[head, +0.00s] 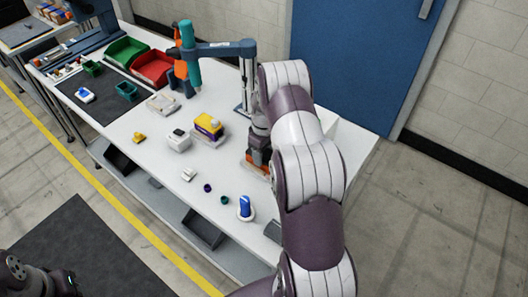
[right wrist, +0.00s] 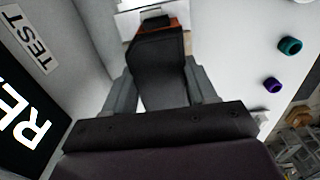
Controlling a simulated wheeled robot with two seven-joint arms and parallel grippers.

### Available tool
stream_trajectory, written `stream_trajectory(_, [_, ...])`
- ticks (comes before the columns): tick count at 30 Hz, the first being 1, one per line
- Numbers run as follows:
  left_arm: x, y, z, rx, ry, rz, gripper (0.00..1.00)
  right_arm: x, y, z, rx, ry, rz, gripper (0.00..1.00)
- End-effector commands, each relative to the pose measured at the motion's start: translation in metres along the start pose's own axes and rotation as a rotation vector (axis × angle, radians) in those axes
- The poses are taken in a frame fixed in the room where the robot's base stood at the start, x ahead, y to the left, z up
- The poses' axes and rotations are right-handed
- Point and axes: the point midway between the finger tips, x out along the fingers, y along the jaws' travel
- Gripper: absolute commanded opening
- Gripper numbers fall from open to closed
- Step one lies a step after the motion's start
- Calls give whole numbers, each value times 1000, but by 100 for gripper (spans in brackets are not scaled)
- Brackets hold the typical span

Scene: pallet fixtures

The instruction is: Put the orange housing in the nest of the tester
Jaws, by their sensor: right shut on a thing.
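My right gripper (head: 258,142) reaches down over the right part of the white table, partly covered by my own arm in the head view. It is shut on the orange housing (head: 257,158), which shows as a small orange patch low at the fingers. The nest cannot be made out clearly. Part of my left arm shows at the lower left.
On the table (head: 150,160) are a yellow-purple block (head: 208,125), a white box (head: 178,142), a blue-topped piece (head: 245,207), and teal (right wrist: 290,45) and purple (right wrist: 272,84) rings. Green (head: 124,52) and red bins (head: 152,67) stand farther back.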

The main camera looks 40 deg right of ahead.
Motion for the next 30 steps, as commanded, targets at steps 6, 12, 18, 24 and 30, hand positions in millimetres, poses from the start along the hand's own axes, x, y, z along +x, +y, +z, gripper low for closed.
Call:
stream_trajectory(6, [0,0,0,0,0,0,49,-1,0,0,0,0,0,86])
stream_trajectory(12, [0,0,0,0,0,0,49,0,0,0,0,0,0,86])
stream_trajectory(18, [6,0,1,0,0,0,49,-14,1,-1,0,3,3,86])
stream_trajectory(24, [22,0,3,0,0,0,49,-66,1,-1,0,5,5,86])
stream_trajectory(30, [18,0,2,0,-1,0,49,-117,0,0,0,2,2,86])
